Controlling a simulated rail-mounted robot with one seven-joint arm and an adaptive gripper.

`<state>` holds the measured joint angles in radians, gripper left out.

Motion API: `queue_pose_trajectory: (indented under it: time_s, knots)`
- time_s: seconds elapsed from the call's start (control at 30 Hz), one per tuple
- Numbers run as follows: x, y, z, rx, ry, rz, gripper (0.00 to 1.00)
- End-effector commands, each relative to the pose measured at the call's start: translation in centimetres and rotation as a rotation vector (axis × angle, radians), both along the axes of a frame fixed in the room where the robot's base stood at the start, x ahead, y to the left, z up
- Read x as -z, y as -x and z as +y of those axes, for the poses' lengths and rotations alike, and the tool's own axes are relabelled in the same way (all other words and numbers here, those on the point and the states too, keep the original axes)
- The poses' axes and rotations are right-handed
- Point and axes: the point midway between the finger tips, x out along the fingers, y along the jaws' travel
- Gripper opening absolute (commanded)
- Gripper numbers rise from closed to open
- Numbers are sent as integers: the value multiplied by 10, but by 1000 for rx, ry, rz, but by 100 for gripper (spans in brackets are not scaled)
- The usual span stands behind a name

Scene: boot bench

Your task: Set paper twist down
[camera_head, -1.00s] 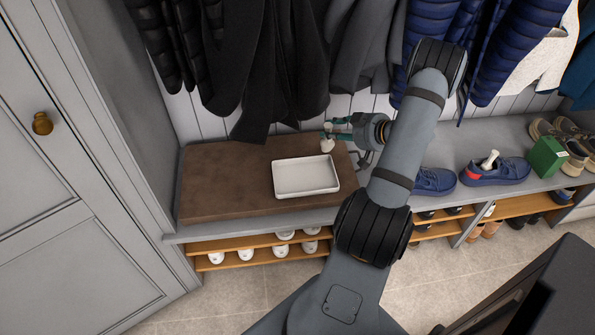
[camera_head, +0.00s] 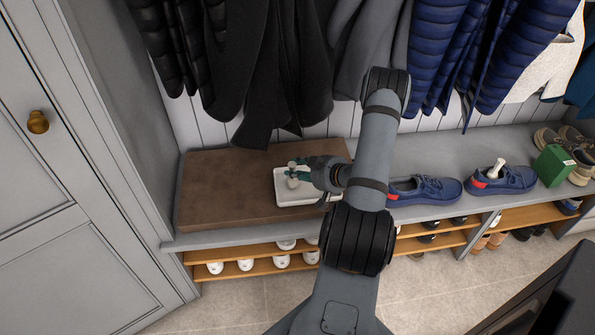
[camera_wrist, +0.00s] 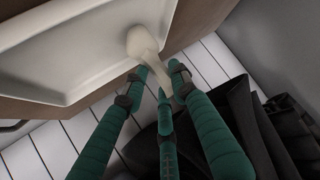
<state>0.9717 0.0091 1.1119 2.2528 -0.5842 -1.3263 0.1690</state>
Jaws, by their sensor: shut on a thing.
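The paper twist (camera_head: 293,175) is pale and small, and shows at my fingertips over the white tray. In the wrist view the paper twist (camera_wrist: 143,44) has a rounded end and a narrower tail between my green fingers. My gripper (camera_head: 298,173) is shut on it; the fingertips also show in the wrist view (camera_wrist: 162,80). The white tray (camera_head: 290,199) lies on the brown bench cushion, and its rim and flat inside fill the upper left of the wrist view (camera_wrist: 75,55). I cannot tell whether the twist touches the tray floor.
The brown cushion (camera_head: 222,190) has free room left of the tray. Dark coats (camera_head: 270,75) hang just behind my gripper. Blue shoes (camera_head: 425,189), one with a pale object in it, and a green box (camera_head: 553,165) stand on the bench at right.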

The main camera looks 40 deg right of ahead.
Motion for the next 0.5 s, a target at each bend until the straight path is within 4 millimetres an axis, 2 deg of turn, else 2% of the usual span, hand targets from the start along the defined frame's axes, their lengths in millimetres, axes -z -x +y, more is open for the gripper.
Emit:
queue_pose_trajectory:
  time_s: [0.37, 0.4, 0.5]
  knots:
    - [5, 0, 0, -1, 1, -1, 11]
    - [4, 0, 0, -1, 1, -1, 28]
    - [4, 0, 0, -1, 1, 0, 34]
